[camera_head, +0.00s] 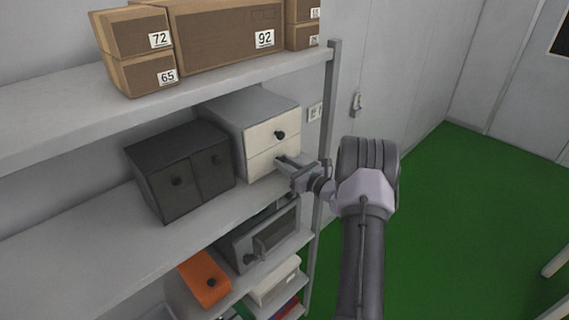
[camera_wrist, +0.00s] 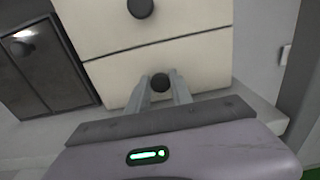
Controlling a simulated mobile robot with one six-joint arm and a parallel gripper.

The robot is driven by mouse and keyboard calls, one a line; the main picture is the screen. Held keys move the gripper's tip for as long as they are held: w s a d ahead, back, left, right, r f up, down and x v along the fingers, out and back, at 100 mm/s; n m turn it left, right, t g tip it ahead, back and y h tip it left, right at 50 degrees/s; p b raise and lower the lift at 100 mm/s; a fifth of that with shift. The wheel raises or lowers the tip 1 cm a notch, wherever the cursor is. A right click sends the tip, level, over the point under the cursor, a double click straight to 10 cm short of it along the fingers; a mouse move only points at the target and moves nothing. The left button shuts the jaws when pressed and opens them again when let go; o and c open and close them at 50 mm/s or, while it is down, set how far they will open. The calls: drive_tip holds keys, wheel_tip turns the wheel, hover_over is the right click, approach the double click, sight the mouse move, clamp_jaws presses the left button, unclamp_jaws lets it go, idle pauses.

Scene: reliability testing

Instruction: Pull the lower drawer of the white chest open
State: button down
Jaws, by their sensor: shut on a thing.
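The white chest (camera_head: 262,138) stands on the middle shelf and has two drawers, one above the other, each with a round black knob. The upper knob (camera_head: 279,134) is free, and it also shows at the top of the wrist view (camera_wrist: 140,8). The lower drawer (camera_wrist: 205,68) looks flush with the upper one. My gripper (camera_head: 283,160) is at the front of the lower drawer. In the wrist view, my fingers (camera_wrist: 160,88) are shut on the lower knob (camera_wrist: 160,82). In the head view, the gripper hides that knob.
A dark two-door cabinet (camera_head: 180,171) stands just left of the chest. Cardboard boxes (camera_head: 215,38) sit on the shelf above. A grey oven-like box (camera_head: 262,240) and an orange box (camera_head: 204,279) are below. A shelf post (camera_head: 330,110) stands at right; the green floor (camera_head: 470,220) beyond looks clear.

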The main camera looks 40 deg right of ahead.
drive_tip(key=s+d+b, duration=0.1)
drive_tip(key=s+b, duration=0.5)
drive_tip(key=s, duration=1)
drive_tip(key=shift+s+d, duration=0.15)
drive_tip(key=shift+s, duration=0.15)
drive_tip(key=c, duration=1.2)
unclamp_jaws()
drive_tip(key=shift+o, duration=0.2)
drive_tip(key=s+d+b, duration=0.1)
drive_tip(key=s+b, duration=0.2)
drive_tip(key=s, duration=1.4)
drive_tip(key=shift+s+d, duration=0.15)
drive_tip(key=shift+d, duration=0.05)
